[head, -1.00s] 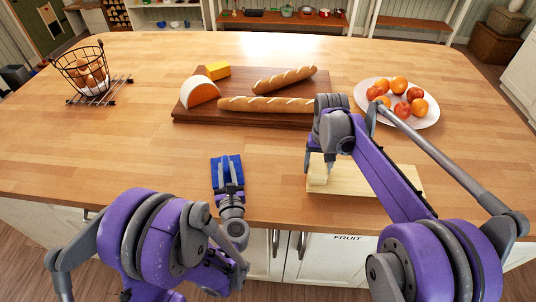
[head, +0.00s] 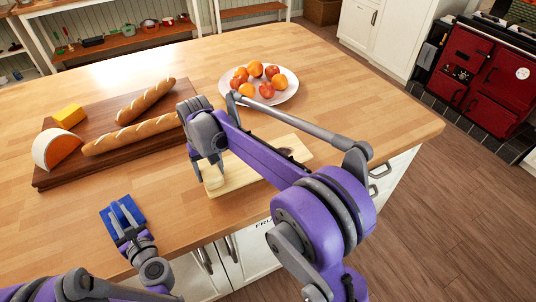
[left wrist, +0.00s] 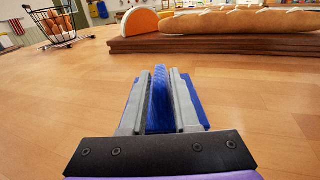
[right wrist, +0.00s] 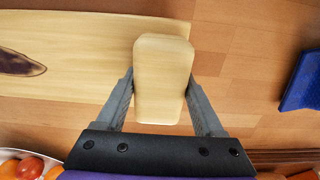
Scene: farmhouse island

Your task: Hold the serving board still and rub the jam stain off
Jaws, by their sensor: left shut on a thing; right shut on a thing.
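The pale wooden serving board (head: 238,178) lies near the counter's front edge. A dark purple jam stain (right wrist: 20,62) shows on it in the right wrist view, mostly behind my arm in the head view. My right gripper (head: 211,178) is shut on the raised pale block (right wrist: 163,75) at the board's end. My left gripper (head: 124,221) is shut on the upright ridge of a blue cloth or pad (left wrist: 160,100). Its flat part rests on or just above the counter, apart from the board; it also shows in the right wrist view (right wrist: 303,82).
A white plate (head: 285,95) of fruit stands beyond the serving board. A wire basket (left wrist: 52,20) stands far left. Bare counter lies between the blue pad and the serving board.

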